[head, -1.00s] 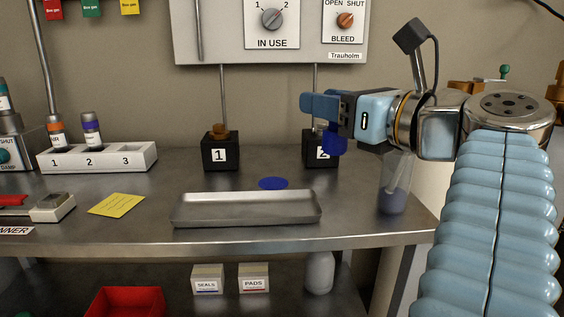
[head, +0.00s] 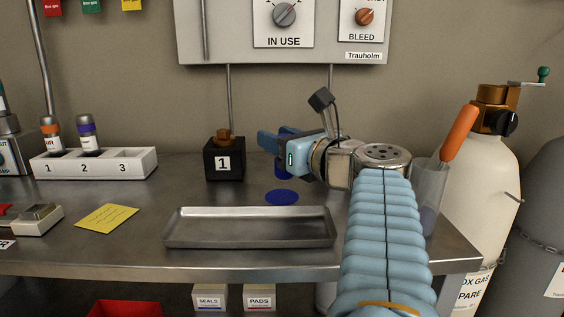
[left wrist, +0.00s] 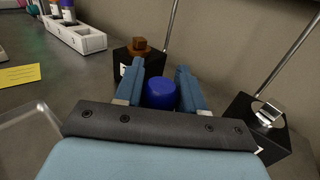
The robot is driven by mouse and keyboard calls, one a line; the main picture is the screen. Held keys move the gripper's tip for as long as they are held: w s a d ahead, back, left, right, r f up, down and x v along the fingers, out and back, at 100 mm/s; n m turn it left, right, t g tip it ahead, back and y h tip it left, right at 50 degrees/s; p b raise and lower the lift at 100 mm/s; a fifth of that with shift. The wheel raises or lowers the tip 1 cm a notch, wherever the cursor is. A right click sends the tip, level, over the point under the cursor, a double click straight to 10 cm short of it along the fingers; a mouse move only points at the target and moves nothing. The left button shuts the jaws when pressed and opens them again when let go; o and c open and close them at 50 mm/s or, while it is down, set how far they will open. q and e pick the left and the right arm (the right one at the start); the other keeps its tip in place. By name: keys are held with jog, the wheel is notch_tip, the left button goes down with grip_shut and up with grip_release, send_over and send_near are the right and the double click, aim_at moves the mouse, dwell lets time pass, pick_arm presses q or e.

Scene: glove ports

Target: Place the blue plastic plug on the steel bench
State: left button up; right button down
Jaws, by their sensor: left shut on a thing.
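The blue plastic plug (head: 282,171) hangs below my left gripper (head: 270,143) in the head view, partly hidden by it. In the left wrist view the plug (left wrist: 161,93) sits between the two blue fingers (left wrist: 158,78), which are shut on it. It is low over the steel bench (head: 155,200), behind a flat blue disc (head: 281,197) on the bench top. I cannot tell whether the plug touches the bench. My right gripper is not in view.
A black block marked 1 (head: 224,160) stands left of the gripper. Another black block (left wrist: 258,122) with a metal fitting is close on the right in the wrist view. A steel tray (head: 250,228) lies in front. A clear holder (head: 428,200) stands right of my arm.

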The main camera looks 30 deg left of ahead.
pick_arm(q)
jog(key=shift+a+f, duration=0.25)
jog(key=shift+f, duration=0.1)
jog(key=shift+w+a+f, duration=0.1)
jog(key=shift+a+f, duration=0.05)
jog(key=shift+f, duration=0.75)
jog(key=shift+a+f, duration=0.1)
jog(key=shift+f, duration=0.75)
jog(key=shift+f+b, duration=0.1)
jog(key=shift+b, duration=0.2)
jog(key=shift+f, duration=0.1)
jog(key=o, duration=1.1)
jog(key=shift+c, duration=0.2)
